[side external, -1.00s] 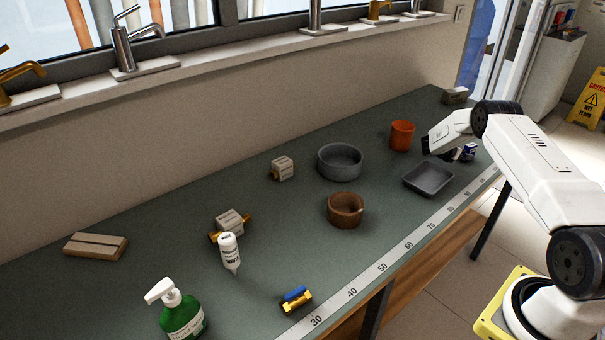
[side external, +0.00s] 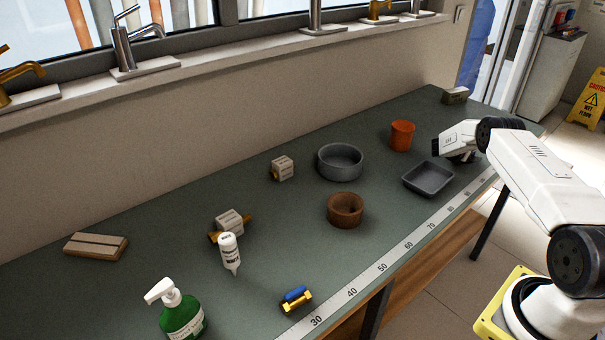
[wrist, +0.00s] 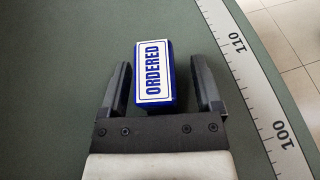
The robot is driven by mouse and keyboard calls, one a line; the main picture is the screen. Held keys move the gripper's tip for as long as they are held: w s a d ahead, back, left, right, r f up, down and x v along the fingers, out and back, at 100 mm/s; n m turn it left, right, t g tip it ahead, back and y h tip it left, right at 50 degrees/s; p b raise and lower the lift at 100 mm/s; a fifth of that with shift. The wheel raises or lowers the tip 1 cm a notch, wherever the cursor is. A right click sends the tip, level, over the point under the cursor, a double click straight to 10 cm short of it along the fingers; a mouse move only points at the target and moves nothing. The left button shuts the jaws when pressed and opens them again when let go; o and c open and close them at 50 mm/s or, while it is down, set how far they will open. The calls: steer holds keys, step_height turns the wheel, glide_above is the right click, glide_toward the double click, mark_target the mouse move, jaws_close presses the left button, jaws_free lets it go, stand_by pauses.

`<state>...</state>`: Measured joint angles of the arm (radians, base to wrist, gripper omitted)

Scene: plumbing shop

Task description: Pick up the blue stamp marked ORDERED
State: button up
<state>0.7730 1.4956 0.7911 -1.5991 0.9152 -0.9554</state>
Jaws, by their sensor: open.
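The blue stamp (wrist: 154,72) has a white top label reading ORDERED. In the wrist view it stands on the green bench between the two dark fingers of my gripper (wrist: 162,88). The fingers are open, with a gap on each side of the stamp; the gap on the right is the wider one. In the side external view my gripper (side external: 458,155) is low over the far right part of the bench. The stamp is hidden there behind my gripper and wrist.
A grey tray (side external: 428,191) lies close to my gripper on the left, with an orange cup (side external: 402,135) behind. A grey bowl (side external: 340,175) and a brown bowl (side external: 345,223) stand further left. A ruler strip (wrist: 247,85) runs along the bench's front edge.

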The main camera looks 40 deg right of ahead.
jaws_close()
steer(key=shift+r, duration=0.25)
steer(key=shift+r, duration=1.45)
steer(key=s+a+r, duration=0.9)
steer(key=a, duration=0.1)
steer(key=shift+a+r, duration=0.3)
steer(key=shift+s, duration=0.1)
